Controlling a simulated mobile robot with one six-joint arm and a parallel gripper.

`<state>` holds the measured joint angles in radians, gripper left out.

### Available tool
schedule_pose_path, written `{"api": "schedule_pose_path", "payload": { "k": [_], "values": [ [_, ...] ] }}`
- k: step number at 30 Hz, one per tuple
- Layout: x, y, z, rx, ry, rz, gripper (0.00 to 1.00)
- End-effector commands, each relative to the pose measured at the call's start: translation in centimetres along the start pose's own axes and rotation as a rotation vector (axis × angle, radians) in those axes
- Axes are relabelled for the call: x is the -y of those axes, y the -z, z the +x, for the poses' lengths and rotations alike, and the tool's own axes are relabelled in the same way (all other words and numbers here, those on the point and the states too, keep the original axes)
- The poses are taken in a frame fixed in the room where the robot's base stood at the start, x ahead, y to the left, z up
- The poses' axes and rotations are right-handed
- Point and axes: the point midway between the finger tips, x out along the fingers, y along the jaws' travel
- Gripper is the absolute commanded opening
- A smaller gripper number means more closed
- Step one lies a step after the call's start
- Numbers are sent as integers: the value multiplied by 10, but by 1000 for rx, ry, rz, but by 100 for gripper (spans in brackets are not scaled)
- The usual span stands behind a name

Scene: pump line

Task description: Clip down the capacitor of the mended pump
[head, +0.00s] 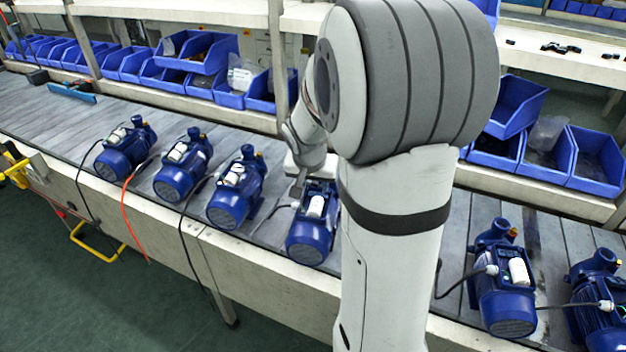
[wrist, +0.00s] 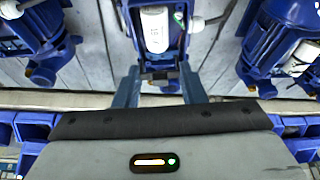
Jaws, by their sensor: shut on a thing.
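The pump at my gripper is blue (head: 312,235), with a white cylindrical capacitor (head: 316,206) lying on its top. In the wrist view the capacitor (wrist: 155,30) is at top centre on the pump, with a small green spot beside it. My gripper (wrist: 161,78) has its two fingers either side of a small dark part (wrist: 160,73), just below the capacitor's near end. It is shut on this part; I cannot tell whether it is the clip. In the head view my gripper (head: 299,188) is just behind the capacitor, partly hidden by my arm.
Several similar blue pumps stand in a row on the grey bench, to the left (head: 232,202) and right (head: 502,295), with cables hanging off the front edge. Blue bins (head: 497,150) line the shelf behind. A blue-edged tool (head: 75,93) lies at far left.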

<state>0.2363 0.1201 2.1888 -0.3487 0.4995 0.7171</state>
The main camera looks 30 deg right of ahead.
Motion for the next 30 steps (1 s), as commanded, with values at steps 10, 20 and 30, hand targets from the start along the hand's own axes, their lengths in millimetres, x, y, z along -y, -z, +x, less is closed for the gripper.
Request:
{"api": "schedule_pose_path", "payload": {
  "k": [10,20,30],
  "values": [
    [-7,-11,34,1,-6,14,16],
    [-8,-19,54,0,-6,16,16],
    [-8,-18,53,0,-7,17,16]
  ]
}}
